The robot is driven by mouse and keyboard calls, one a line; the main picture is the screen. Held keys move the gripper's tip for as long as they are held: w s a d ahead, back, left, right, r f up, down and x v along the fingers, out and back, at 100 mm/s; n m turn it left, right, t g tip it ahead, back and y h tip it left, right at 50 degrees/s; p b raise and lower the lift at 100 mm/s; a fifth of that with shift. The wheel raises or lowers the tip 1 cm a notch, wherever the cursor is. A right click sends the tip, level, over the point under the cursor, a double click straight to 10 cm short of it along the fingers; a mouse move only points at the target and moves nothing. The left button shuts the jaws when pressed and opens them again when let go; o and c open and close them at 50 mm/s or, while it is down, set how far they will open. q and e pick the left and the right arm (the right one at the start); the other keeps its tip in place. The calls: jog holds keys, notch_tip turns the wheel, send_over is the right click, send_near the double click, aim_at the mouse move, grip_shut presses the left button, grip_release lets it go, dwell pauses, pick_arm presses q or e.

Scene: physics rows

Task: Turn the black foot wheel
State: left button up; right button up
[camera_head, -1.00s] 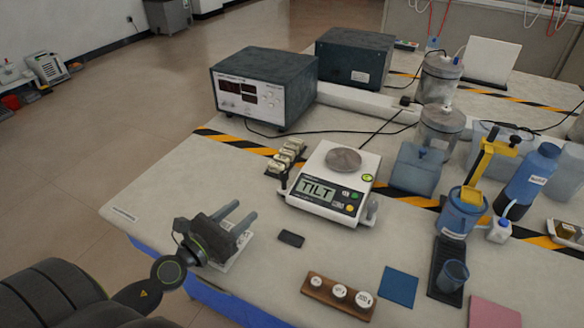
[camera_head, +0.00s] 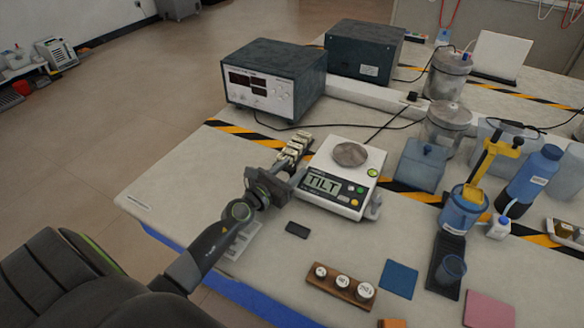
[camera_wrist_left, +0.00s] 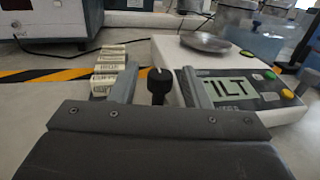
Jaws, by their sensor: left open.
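The white balance (camera_head: 325,205) stands on the table with "TILT" on its display (camera_head: 322,183). In the left wrist view the black foot wheel (camera_wrist_left: 159,86) stands upright at the balance's left front corner, with a small white mark on top. My left gripper (camera_head: 288,170) is at that corner and hides the wheel in the head view. In the left wrist view the open fingers (camera_wrist_left: 160,84) appear on either side of the wheel, the right one close to the balance front. I cannot tell whether either finger touches it. My right gripper is not in view.
Small stacked blocks (camera_head: 293,150) stand just behind the gripper. A small black slab (camera_head: 297,230) and a wooden weight holder (camera_head: 341,286) lie in front of the balance. A blue box (camera_head: 418,165) stands to its right.

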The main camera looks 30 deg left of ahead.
pick_arm(q)
jog(key=shift+w, duration=0.45)
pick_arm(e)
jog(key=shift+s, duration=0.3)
pick_arm(q)
grip_shut()
jog(key=shift+r+n+y+p, duration=0.3)
jog(key=shift+y+p, duration=0.2)
jog(key=shift+p, duration=0.35)
jog(key=n+y+p, duration=0.2)
jog(key=y+p, duration=0.1)
jog(key=p, duration=0.1)
jog(key=shift+d+n+y, duration=0.1)
jog(key=shift+n+y, duration=0.2)
jog(key=shift+y, duration=0.1)
jog(key=n+y+p, duration=0.1)
jog(key=n+y, duration=0.1)
jog(key=y, duration=0.1)
jog(key=shift+f+g+y, duration=0.15)
jog(key=shift+g+y, duration=0.15)
jog(key=shift+g, duration=0.1)
jog(key=shift+f+n+g+y, duration=0.1)
jog(key=shift+n+g+y, duration=0.7)
jog(key=shift+n+y, duration=0.7)
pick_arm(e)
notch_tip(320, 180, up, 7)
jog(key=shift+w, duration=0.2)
pick_arm(q)
jog(key=shift+y, duration=0.4)
